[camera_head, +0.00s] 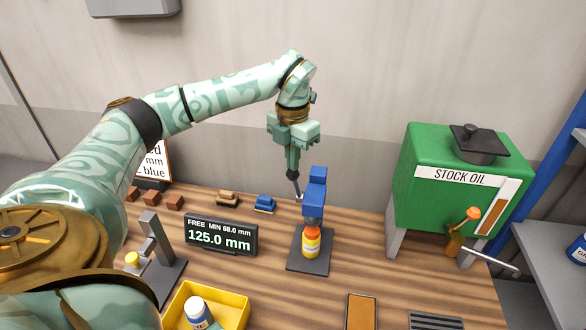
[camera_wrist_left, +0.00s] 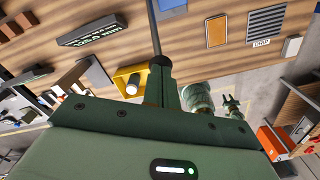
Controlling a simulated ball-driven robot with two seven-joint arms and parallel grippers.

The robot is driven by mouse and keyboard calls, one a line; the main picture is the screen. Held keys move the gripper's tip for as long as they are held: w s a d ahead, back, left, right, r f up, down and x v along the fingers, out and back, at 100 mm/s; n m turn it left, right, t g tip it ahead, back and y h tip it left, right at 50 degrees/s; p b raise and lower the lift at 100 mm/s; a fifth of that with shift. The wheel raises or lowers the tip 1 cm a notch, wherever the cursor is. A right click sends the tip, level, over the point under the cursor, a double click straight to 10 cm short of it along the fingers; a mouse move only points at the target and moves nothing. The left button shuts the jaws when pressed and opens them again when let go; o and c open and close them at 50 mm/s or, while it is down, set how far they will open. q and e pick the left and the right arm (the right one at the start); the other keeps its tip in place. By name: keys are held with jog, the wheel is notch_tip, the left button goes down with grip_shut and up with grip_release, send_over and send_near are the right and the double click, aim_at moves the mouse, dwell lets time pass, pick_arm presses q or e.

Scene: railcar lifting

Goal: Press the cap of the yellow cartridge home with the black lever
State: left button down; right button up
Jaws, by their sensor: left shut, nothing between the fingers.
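The yellow cartridge (camera_head: 311,251) stands upright on the dark base plate of a small press, with its orange cap (camera_head: 312,233) on top. The blue press head (camera_head: 314,196) is above the cap; I cannot tell whether they touch. The black lever (camera_head: 295,186) rises steeply beside the press head, with a dark knob at its upper end. My left gripper (camera_head: 291,162) points down at that knob, shut and empty. The lever's rod (camera_wrist_left: 154,28) runs away from my fingertips in the left wrist view. My right gripper (camera_wrist_left: 234,107) appears small there, its jaws unclear.
A display (camera_head: 221,236) reading 125.0 mm stands left of the press. A yellow tray (camera_head: 236,310) holding a white-capped bottle is in front. A green STOCK OIL tank (camera_head: 420,206) stands right. Small brown and blue model cars lie behind. An orange pad (camera_head: 361,311) lies in front.

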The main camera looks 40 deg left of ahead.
pick_arm(q)
jog(key=shift+f, duration=0.2)
dwell(0.3)
jog(key=shift+s+d+f, duration=0.15)
jog(key=shift+s+f, duration=0.2)
jog(key=shift+f, duration=0.1)
dwell(0.4)
